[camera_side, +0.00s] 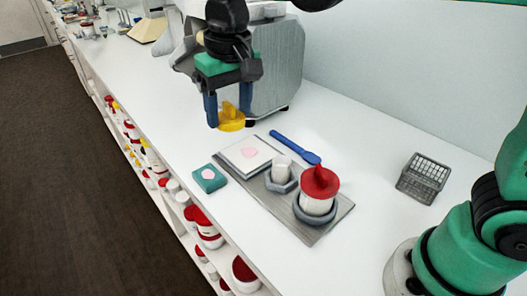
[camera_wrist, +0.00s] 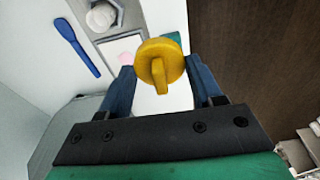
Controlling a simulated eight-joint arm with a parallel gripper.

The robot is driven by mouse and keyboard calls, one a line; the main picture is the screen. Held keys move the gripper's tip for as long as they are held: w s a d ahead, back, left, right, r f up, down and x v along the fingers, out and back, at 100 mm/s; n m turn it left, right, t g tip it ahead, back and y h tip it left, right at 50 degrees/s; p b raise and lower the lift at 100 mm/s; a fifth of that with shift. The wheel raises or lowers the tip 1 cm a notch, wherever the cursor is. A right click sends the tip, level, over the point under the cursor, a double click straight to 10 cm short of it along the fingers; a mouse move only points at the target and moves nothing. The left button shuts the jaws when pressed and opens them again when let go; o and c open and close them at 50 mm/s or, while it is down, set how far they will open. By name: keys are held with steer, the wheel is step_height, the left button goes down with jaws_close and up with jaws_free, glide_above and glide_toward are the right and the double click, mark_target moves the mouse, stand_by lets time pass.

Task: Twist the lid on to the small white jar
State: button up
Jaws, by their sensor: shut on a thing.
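My gripper (camera_side: 229,112) is shut on a yellow lid (camera_side: 232,121) and holds it in the air above the counter. In the wrist view the lid (camera_wrist: 159,62) sits between my two blue fingers, its raised grip bar toward the camera. The small white jar (camera_side: 281,168) stands upright and uncovered in a grey hexagonal holder (camera_side: 282,183) on a metal tray (camera_side: 323,234). The jar (camera_wrist: 101,16) also shows at the top left of the wrist view. The lid is behind and to the left of the jar in the side view, well apart from it.
A larger white jar with a red lid (camera_side: 320,181) stands in a round holder at the tray's near end. A white pad (camera_side: 246,157), a teal block (camera_side: 209,178) and a blue spatula (camera_side: 296,147) lie nearby. A wire basket (camera_side: 423,178) stands right. A grey machine (camera_side: 278,75) stands behind my gripper.

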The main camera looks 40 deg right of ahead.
steer(key=shift+s+d+f+m, duration=0.3)
steer(key=shift+d+f+m, duration=0.3)
steer(key=shift+d+f, duration=1.2)
steer(key=shift+s+d+f+m, duration=0.35)
steer(key=shift+d+f+m, duration=0.25)
steer(key=shift+d+f, duration=1.15)
steer(key=shift+s+d+f+m, duration=0.3)
steer(key=shift+d+f+m, duration=0.3)
steer(key=shift+d+f, duration=1.2)
steer(key=shift+a+f, duration=0.25)
steer(key=shift+f, duration=0.35)
steer(key=shift+a+f, duration=0.2)
steer(key=shift+f, duration=0.35)
steer(key=m+h, duration=0.1)
steer(key=m, duration=0.3)
steer(key=shift+m, duration=0.6)
